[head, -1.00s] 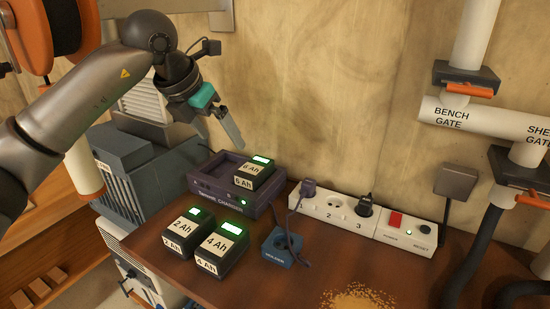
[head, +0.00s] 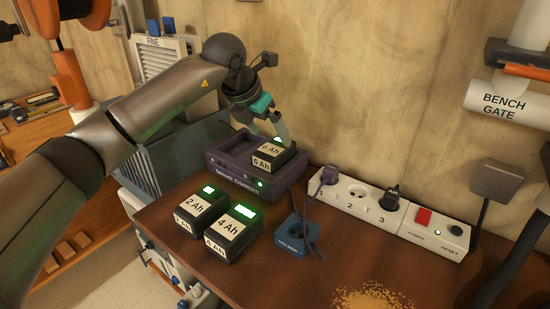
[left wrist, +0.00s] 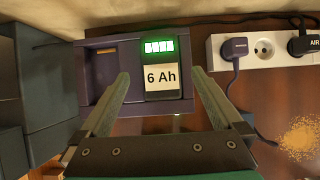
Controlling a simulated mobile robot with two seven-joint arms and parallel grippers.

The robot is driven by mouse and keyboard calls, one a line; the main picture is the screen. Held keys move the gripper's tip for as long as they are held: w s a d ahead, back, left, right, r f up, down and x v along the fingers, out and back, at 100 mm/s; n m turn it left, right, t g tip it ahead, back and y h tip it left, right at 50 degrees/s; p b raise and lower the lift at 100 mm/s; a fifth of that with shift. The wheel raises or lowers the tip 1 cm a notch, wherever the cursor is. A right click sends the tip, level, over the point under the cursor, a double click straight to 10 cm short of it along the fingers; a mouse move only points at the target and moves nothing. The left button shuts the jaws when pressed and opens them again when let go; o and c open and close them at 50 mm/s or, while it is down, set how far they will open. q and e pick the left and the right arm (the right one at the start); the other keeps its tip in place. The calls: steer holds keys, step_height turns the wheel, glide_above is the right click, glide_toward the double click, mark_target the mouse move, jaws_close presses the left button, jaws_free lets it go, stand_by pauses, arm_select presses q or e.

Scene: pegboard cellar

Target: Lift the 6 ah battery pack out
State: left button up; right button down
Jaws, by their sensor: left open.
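The 6 Ah battery pack (head: 270,158) sits in the right bay of the dark purple charger (head: 222,163), its green display lit. In the left wrist view the pack (left wrist: 160,78) shows its 6 Ah label and several green bars, and the charger's left bay (left wrist: 106,68) is empty. My left gripper (head: 280,135) is open, above and close to the pack. In the left wrist view its two fingers (left wrist: 160,80) are spread, one on each side of the pack's near part, with a visible gap. I cannot tell their exact height over it. My right gripper is not in view.
The 2 Ah pack (head: 200,212) and 4 Ah pack (head: 233,233) stand on the bench in front of the charger. A blue socket block (head: 290,238) and a white power strip (head: 365,208) lie to the right. Sawdust (head: 372,298) lies at the front.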

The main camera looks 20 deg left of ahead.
mark_target(273, 148)
arm_select(q)
steer(key=x, duration=0.2)
steer(key=b+x, duration=0.1)
steer(key=x, duration=0.1)
steer(key=shift+s+f, duration=0.15)
steer(key=shift+s, duration=0.25)
steer(key=shift+w+f, duration=0.35)
steer(key=shift+f, duration=0.15)
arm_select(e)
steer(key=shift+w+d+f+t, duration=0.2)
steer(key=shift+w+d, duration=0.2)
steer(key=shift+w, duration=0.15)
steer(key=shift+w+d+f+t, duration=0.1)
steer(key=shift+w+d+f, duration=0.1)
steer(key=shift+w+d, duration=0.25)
arm_select(q)
steer(key=shift+f, duration=0.2)
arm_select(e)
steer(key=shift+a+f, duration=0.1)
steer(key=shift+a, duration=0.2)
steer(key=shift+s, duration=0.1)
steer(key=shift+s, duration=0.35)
